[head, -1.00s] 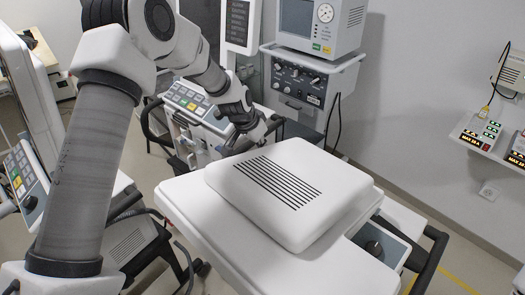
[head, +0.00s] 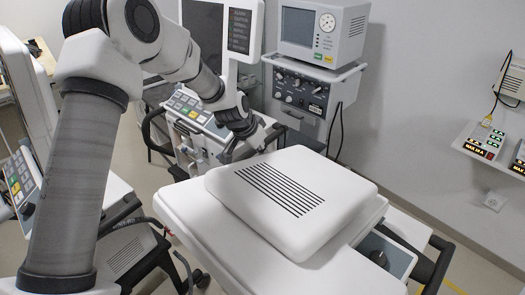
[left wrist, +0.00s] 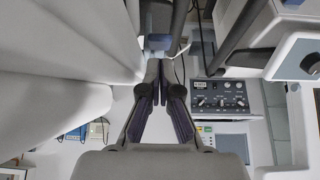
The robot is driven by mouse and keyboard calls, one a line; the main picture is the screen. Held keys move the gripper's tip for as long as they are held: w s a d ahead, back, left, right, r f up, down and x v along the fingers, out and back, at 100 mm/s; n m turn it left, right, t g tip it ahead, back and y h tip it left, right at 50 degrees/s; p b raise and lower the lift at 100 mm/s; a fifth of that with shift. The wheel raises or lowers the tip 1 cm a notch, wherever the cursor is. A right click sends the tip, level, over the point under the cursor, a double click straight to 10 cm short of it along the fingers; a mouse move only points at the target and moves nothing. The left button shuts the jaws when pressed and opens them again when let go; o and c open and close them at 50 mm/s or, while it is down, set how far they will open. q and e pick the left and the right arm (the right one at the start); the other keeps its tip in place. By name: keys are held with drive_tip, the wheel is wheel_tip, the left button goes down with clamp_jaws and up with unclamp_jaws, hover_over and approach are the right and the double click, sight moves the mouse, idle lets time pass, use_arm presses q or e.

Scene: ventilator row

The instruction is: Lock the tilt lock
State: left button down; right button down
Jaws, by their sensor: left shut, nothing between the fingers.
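My left gripper (head: 258,143) is at the back edge of the white slotted cover (head: 285,200), in front of a ventilator with a keypad (head: 193,106). In the left wrist view its two dark fingers (left wrist: 164,72) come together at the tips, with nothing visible between them. The fingertips point at a narrow grey upright part (left wrist: 160,30), and I cannot tell whether they touch it. I cannot pick out the tilt lock for certain; the arm and gripper hide part of the ventilator. My right gripper is not in view.
A cart with a gauge monitor (head: 312,28) and a knob panel (head: 300,88) stands behind the gripper. A side panel with a dark knob (head: 380,258) is at front right. Another ventilator's keypad (head: 20,175) is at far left. Open floor lies at right.

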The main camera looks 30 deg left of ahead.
use_arm(q)
drive_tip(key=w+r+v, duration=0.1)
drive_tip(key=w+v, duration=0.1)
drive_tip(key=v, duration=1)
drive_tip(key=shift+d+r, duration=0.25)
drive_tip(key=shift+r, duration=0.25)
drive_tip(key=shift+s, duration=0.1)
